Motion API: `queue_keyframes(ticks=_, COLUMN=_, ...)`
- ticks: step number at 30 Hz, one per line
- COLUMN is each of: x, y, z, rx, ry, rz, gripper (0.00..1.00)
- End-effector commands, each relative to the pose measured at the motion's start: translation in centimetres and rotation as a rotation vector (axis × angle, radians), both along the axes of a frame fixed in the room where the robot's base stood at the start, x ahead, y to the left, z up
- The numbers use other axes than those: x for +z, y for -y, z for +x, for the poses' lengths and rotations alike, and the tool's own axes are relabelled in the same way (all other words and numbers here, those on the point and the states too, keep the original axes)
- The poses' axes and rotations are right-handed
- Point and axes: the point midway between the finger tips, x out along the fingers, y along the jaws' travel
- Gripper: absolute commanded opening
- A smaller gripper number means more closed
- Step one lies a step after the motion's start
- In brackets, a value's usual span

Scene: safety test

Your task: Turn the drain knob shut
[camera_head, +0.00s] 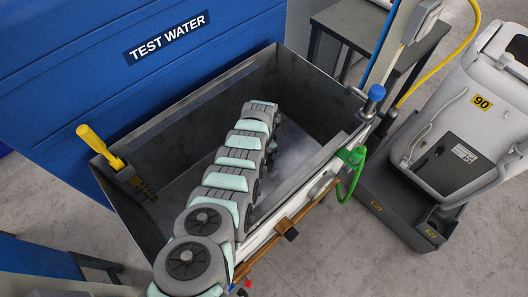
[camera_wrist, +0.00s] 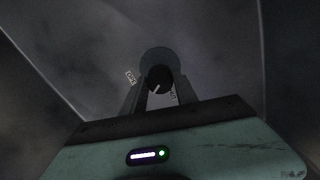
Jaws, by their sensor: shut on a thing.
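The drain knob (camera_wrist: 157,77) is dark and round with a white pointer line, and it stands inside the grey tub, on a round base. In the wrist view the two fingers of my gripper (camera_wrist: 157,90) are on either side of it, shut on it. The pointer line slants toward the lower left. A small white label (camera_wrist: 130,77) sits left of the knob. A second label (camera_wrist: 173,97) on the right is partly hidden by a finger. In the head view my arm reaches down into the tub and hides the knob and the fingertips.
The open dark grey tub (camera_head: 120,195) has high walls around my arm. A yellow handle (camera_head: 100,146) rises at its left rim. A grey machine (camera_head: 465,130) stands to the right.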

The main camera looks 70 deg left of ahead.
Motion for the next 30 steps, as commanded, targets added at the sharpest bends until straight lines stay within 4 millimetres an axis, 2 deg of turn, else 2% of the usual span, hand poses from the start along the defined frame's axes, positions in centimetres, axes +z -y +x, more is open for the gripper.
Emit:
queue_keyframes(ticks=18, x=-0.09, y=-0.02, z=0.13, rx=0.582, ry=0.001, rz=0.001, gripper=0.0)
queue_keyframes(ticks=30, x=-0.21, y=-0.02, z=0.11, rx=0.879, ry=0.002, rz=0.001, gripper=0.0)
